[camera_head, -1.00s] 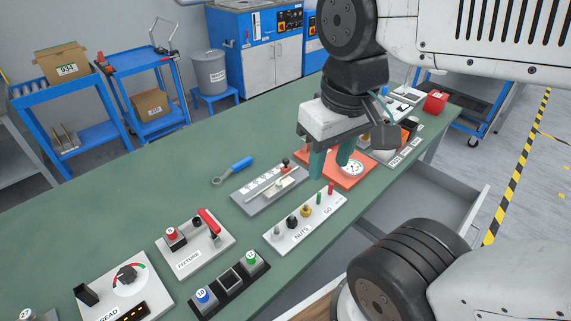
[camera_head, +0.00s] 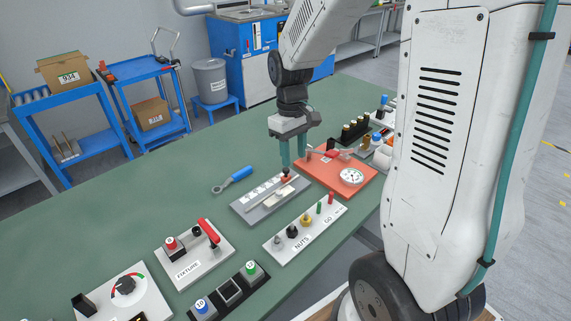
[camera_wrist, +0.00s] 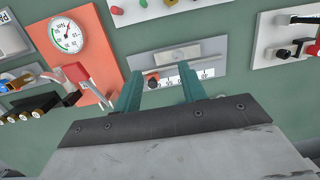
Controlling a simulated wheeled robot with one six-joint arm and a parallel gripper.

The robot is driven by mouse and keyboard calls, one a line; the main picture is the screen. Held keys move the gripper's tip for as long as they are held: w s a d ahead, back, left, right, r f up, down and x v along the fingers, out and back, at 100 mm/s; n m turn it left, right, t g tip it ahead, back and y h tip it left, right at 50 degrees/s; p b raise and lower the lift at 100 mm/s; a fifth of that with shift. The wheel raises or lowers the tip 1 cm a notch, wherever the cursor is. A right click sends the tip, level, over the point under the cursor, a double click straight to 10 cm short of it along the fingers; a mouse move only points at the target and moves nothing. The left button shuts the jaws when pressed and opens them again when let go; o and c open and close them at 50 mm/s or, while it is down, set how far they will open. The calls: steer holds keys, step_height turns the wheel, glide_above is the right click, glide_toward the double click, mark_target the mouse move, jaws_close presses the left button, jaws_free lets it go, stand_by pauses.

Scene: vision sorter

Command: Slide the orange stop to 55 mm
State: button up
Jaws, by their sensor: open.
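The orange stop (camera_head: 287,178) with its dark knob sits at the right end of the grey slide plate (camera_head: 243,207). In the wrist view, the stop (camera_wrist: 152,82) lies beside a white number strip (camera_wrist: 200,73), nearer the left fingertip. The numbers are too small to read surely. My gripper (camera_head: 293,163) is open and pointing down over the stop's end of the plate. In the wrist view, my gripper's (camera_wrist: 161,72) teal fingers stand on either side of the stop, with nothing held. I cannot tell whether they touch it or are at its height.
An orange plate with a dial gauge (camera_head: 351,177) is close behind to the right. A white board with nuts and pegs (camera_head: 291,244) lies in front. A blue-handled wrench (camera_head: 241,172) and a fixture board with a red lever (camera_head: 208,231) are to the left.

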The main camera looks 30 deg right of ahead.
steer(key=n+t, duration=0.1)
steer(key=n, duration=0.1)
glide_above(286, 169)
steer(key=shift+s+f, duration=0.2)
steer(key=shift+f, duration=0.5)
steer(key=shift+w+r+n+t, duration=0.15)
steer(key=shift+w+n+t, duration=0.1)
steer(key=shift+n+t, duration=0.05)
steer(key=shift+f, duration=3.9)
jaws_close()
